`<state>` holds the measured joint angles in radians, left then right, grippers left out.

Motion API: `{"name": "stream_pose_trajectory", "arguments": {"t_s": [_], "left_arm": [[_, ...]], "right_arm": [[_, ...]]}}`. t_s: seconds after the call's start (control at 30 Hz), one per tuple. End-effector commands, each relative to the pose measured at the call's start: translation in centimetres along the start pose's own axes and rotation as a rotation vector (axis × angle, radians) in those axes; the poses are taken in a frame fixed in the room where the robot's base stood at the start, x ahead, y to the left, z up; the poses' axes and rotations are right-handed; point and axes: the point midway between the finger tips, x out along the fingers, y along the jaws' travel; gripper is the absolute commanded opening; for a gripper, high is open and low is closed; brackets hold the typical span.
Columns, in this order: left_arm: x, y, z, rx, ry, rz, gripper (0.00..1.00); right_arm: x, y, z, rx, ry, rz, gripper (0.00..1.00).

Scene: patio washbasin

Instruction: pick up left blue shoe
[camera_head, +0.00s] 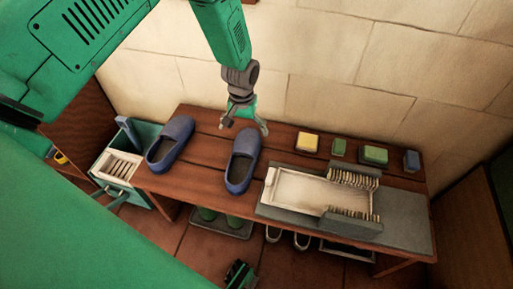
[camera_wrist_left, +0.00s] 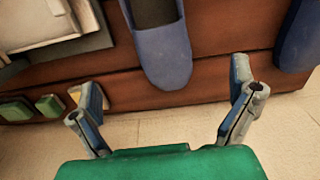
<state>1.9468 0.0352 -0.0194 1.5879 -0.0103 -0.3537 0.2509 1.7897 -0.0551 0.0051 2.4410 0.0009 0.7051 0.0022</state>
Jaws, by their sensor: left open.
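Two blue clogs are on the wooden bench (camera_head: 210,172). The left blue shoe (camera_head: 170,142) lies at the bench's left end; its edge shows at the right of the left wrist view (camera_wrist_left: 298,38). The right blue shoe (camera_head: 242,160) lies nearer the middle, and its rounded end fills the centre of the wrist view (camera_wrist_left: 168,52). My left gripper (camera_head: 244,124) is open and empty at the wall-side end of the right shoe. In the wrist view its fingers (camera_wrist_left: 166,92) are spread wide to either side of that shoe's end. My right gripper is not clearly visible.
A pale washbasin (camera_head: 300,190) with ribbed racks sits right of the shoes. Yellow (camera_head: 307,143) and green (camera_head: 375,155) blocks stand behind it. A green crate (camera_head: 118,165) is at the bench's left. A stone wall (camera_head: 330,95) rises close behind.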

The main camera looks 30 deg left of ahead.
Motion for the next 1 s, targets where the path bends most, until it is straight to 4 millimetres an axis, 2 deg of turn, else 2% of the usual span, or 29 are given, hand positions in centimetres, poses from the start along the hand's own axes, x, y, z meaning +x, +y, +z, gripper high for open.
{"name": "stream_pose_trajectory", "arguments": {"t_s": [0.03, 0.1, 0.3, 0.57, 0.9, 1.0], "left_arm": [[1.4, -0.1, 0.1, 0.0, -0.005, 0.0, 1.0], [3.1, -0.2, 0.1, 0.001, -0.006, 0.002, 1.0], [6.8, -0.5, -0.1, 0.0, -0.006, 0.01, 1.0], [8.3, -0.4, -0.1, 0.001, -0.004, 0.009, 1.0], [12.9, -0.1, -0.6, 0.0, -0.004, 0.007, 1.0], [13.2, -0.2, -0.7, 0.0, -0.003, 0.009, 1.0]], "right_arm": [[0.5, 0.0, 0.0, 0.001, 0.0, 0.0, 0.4], [1.0, 0.0, 0.1, 0.001, 0.0, 0.001, 0.4], [2.1, 0.0, 0.1, 0.001, 0.0, 0.001, 0.4], [2.5, 0.0, 0.1, 0.0, 0.0, 0.0, 0.4], [4.8, 0.0, 0.3, 0.001, 0.0, 0.001, 0.4], [4.8, 0.0, 0.3, 0.001, 0.0, 0.001, 0.4]]}}
